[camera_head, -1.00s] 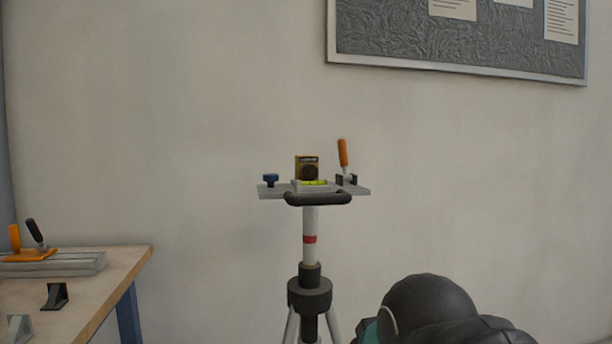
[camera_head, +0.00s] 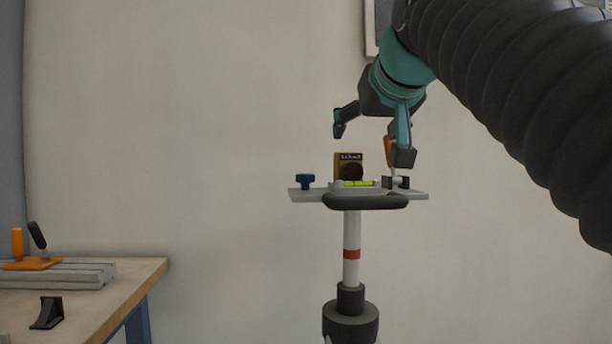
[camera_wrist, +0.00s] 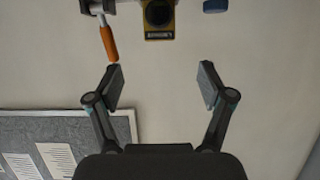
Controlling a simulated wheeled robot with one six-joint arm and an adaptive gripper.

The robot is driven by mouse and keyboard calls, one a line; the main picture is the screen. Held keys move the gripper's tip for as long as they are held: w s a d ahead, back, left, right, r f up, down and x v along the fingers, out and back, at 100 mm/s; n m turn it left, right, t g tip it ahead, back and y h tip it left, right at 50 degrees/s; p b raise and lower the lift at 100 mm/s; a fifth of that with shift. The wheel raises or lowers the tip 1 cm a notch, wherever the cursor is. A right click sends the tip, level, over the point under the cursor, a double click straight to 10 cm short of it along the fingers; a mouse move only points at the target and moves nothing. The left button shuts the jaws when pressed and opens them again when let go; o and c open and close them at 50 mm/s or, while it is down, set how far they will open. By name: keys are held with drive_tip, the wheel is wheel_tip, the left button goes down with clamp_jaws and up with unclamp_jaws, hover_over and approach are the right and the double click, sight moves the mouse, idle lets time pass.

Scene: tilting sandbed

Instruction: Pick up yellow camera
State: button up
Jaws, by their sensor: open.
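The yellow camera (camera_head: 341,160), a small box with a dark round lens, stands on the grey plate (camera_head: 416,195) on top of a tripod. In the wrist view the yellow camera (camera_wrist: 159,35) shows upside down at the top, beyond the fingertips and roughly centred between them. My gripper (camera_head: 370,143) is open and empty, above and partly to the right of the camera in the head view. Its fingers also show in the wrist view (camera_wrist: 161,82). I see no contact with the camera.
An orange-handled clamp (camera_wrist: 108,42) stands on the plate beside the camera, partly behind my finger in the head view. A blue knob (camera_head: 305,181) is on the other side. A green spirit level (camera_head: 358,184) sits in front. A workbench (camera_head: 150,275) is at lower left.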

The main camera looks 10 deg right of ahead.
sight(349, 156)
drive_tip(key=x, duration=0.6)
drive_tip(key=shift+d+f, duration=0.1)
drive_tip(key=shift+x, duration=3.2)
drive_tip(key=shift+r, duration=0.2)
clamp_jaws()
